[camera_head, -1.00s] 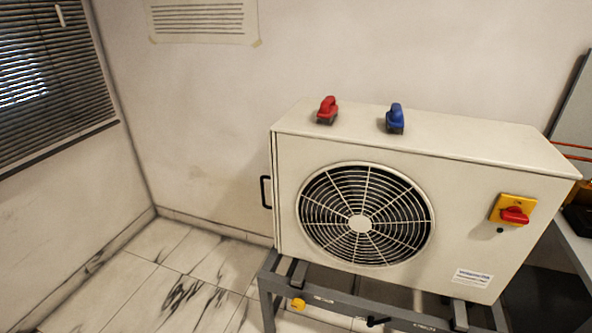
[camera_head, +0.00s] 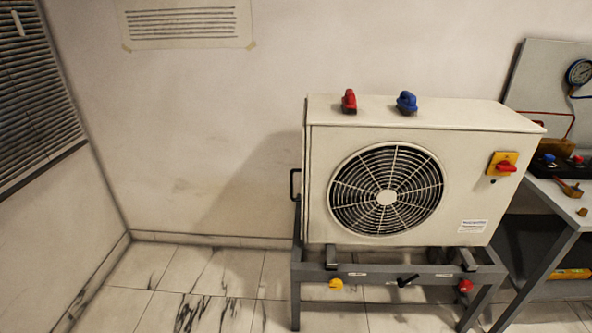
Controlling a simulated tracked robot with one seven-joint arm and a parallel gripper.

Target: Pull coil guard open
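The beige condenser unit (camera_head: 470,160) stands on a grey metal frame, with a round fan grille (camera_head: 386,190) on its front. A dark handle (camera_head: 294,184) sticks out at its left side, where the coil guard seems to be. The guard's own face is turned away from view, and it looks flush against the unit. My gripper is not in view.
A red knob (camera_head: 349,101) and a blue knob (camera_head: 407,102) sit on the unit's top. A yellow and red switch (camera_head: 502,164) is on its front right. A grey bench (camera_head: 560,200) with tools stands at right. The floor (camera_head: 190,285) at left is clear.

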